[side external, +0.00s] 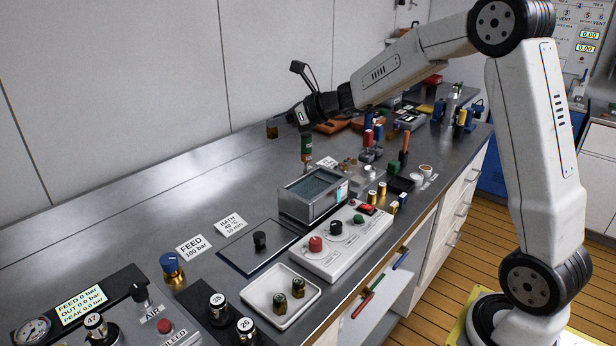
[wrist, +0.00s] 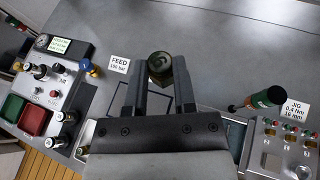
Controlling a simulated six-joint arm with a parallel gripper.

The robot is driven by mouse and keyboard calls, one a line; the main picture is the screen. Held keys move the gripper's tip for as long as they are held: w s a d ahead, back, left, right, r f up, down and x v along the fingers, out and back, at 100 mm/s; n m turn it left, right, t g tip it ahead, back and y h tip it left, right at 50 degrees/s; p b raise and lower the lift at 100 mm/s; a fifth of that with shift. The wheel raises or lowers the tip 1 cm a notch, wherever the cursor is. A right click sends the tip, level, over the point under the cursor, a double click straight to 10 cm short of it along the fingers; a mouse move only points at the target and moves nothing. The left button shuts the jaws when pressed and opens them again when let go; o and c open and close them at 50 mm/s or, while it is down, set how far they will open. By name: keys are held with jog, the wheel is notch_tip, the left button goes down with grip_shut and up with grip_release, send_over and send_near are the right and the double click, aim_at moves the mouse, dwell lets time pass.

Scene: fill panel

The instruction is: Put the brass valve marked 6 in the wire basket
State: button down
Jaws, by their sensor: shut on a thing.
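In the side view my gripper (side external: 281,121) is high above the bench, left of the metal bath. It is shut on a brass valve (side external: 272,131), which hangs clear of the bench. In the wrist view the valve (wrist: 160,67) sits between the fingertips (wrist: 158,80), with a dark round top. I cannot read its number. The metal bath (side external: 299,213) has a mesh-like grey inside, which may be the wire basket; I cannot tell for sure. In the wrist view my gripper body hides most of that area.
A white tray (side external: 256,300) holds two small valves. A green-and-orange handled tool (side external: 306,146) stands upright near the bath; it also shows in the wrist view (wrist: 265,98). A white control box (side external: 330,262) stands before the bath. Bare bench lies by the FEED label (side external: 194,247).

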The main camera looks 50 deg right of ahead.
jog(key=w+d+r, duration=0.1)
jog(key=w+d, duration=0.1)
jog(key=d, duration=0.9)
jog(key=w+d+r, duration=0.2)
jog(key=w+d, duration=0.1)
jog(key=d, duration=0.8)
jog(key=f, duration=2.4)
jog(key=shift+s+a, duration=0.1)
jog(key=shift+a, duration=0.2)
jog(key=shift+f, duration=0.1)
jog(key=shift+f, duration=2)
jog(key=shift+f, duration=0.2)
jog(key=c, duration=0.7)
grip_release()
jog(key=shift+r, duration=0.15)
